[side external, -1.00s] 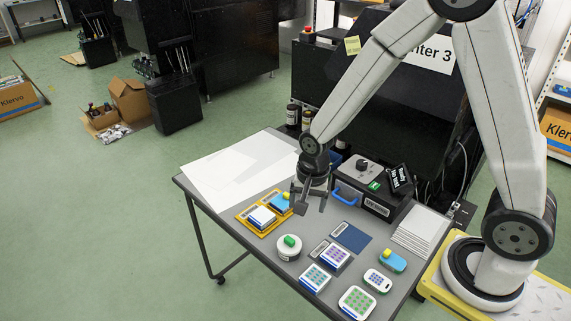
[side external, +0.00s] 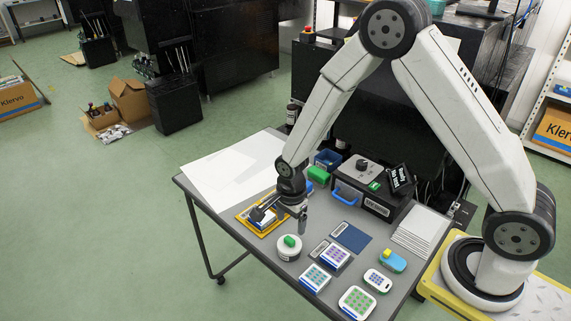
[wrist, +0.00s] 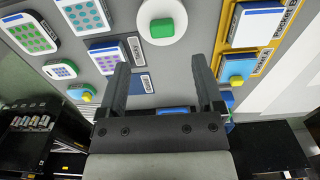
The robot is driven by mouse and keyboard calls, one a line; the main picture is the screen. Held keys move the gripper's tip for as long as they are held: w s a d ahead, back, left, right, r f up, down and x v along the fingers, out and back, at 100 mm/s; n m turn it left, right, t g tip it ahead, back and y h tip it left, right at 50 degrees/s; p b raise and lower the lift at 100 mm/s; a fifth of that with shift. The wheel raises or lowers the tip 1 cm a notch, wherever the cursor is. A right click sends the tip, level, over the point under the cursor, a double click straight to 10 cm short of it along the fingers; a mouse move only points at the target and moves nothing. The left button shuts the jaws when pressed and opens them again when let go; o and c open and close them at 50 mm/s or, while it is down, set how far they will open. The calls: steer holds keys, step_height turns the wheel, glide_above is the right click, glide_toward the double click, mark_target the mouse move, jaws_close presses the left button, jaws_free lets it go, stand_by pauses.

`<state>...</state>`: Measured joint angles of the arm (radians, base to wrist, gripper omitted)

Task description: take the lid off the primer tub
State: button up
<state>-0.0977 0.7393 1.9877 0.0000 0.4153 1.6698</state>
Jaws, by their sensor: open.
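The primer tub is probably the round white tub (side external: 289,254) near the table's front edge; its label cannot be read. A green knob (side external: 290,241) stands on its white lid. In the wrist view the tub (wrist: 146,12) and green knob (wrist: 162,28) lie beyond the fingertips, roughly centred between them. My gripper (side external: 281,217) is open and empty, above and behind the tub, near the yellow tray. It also shows in the wrist view (wrist: 160,62), fingers wide apart and touching nothing visible.
Several dotted blocks (side external: 357,301) stand right of the tub. A black box (side external: 376,196) stands behind. White sheets (side external: 215,165) cover the back left.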

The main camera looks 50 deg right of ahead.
mark_target(290, 239)
steer(key=shift+f, duration=0.8)
steer(key=shift+f, duration=0.1)
steer(key=shift+w+f, duration=0.15)
steer(key=shift+f, duration=2.35)
jaws_close()
